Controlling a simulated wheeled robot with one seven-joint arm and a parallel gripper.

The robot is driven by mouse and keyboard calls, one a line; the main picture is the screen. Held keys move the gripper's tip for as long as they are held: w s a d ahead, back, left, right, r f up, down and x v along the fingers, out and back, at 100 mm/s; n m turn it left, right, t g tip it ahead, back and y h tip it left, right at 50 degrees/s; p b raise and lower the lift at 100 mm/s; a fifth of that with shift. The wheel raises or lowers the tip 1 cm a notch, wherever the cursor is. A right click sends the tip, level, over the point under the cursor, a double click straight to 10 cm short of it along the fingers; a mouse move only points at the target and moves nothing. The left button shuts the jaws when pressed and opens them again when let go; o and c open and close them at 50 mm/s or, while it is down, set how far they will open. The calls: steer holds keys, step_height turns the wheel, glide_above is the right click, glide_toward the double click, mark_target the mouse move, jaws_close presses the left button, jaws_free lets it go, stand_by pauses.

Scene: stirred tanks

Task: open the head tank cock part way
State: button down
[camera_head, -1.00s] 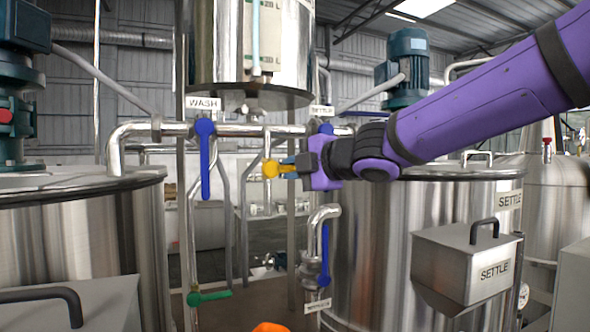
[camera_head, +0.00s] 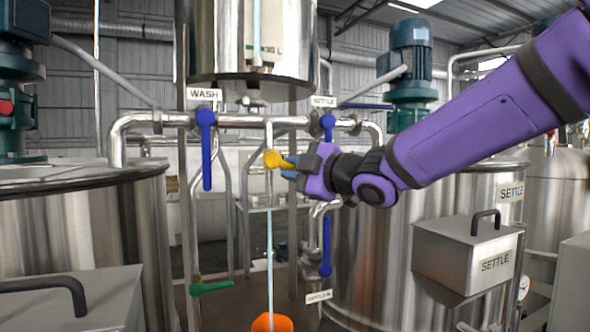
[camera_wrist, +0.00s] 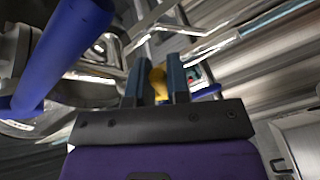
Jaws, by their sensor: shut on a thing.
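The head tank (camera_head: 221,45) is a steel vessel hung at the top of the head view, with a light blue sight tube on its front. Below it, a cock with a yellow handle (camera_head: 272,159) sits on the vertical pipe between the WASH and SETTLE branches. My gripper (camera_head: 289,166) comes from the right and is shut on the yellow handle. In the wrist view the yellow handle (camera_wrist: 158,84) shows between the two fingers. A thin pale blue stream (camera_head: 270,255) runs down from below the cock into an orange container (camera_head: 272,322) at the bottom edge.
Blue WASH (camera_head: 206,150) and SETTLE (camera_head: 327,125) levers flank the cock, both hanging down. Another blue lever (camera_head: 326,248) and a green lever (camera_head: 211,287) are lower. Large steel tanks stand left (camera_head: 75,225) and right (camera_head: 375,260).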

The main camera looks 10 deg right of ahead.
steer(key=c, duration=1.1)
jaws_free()
steer(key=v, duration=1)
steer(key=shift+s+d, duration=0.25)
